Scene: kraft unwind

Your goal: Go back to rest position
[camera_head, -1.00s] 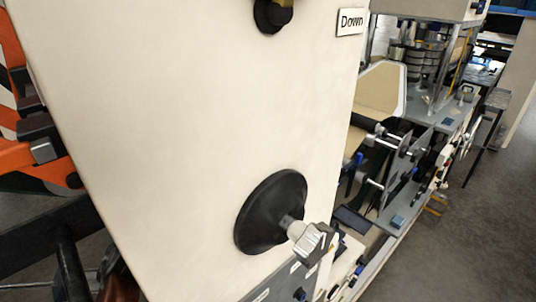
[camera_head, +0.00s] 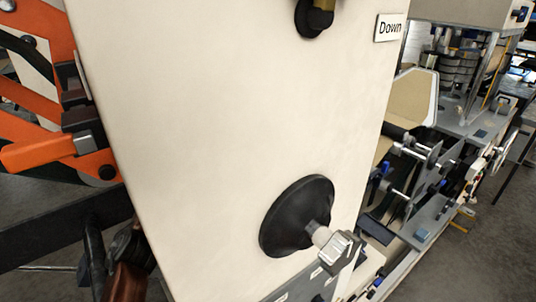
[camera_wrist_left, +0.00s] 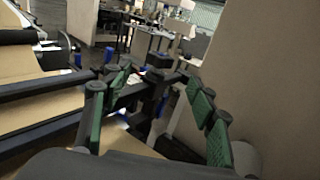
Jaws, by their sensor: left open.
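My left gripper (camera_wrist_left: 153,82) shows in the left wrist view, with green pads on its dark fingers. The fingers are spread apart and nothing is seen held between them. A beige panel wall (camera_wrist_left: 265,75) stands close to its right, and dark bars (camera_wrist_left: 45,85) over brown kraft material (camera_wrist_left: 35,115) lie to its left. I cannot make out the left gripper in the head view. My right gripper is in neither view.
Grey floor (camera_head: 490,240) is open at right.

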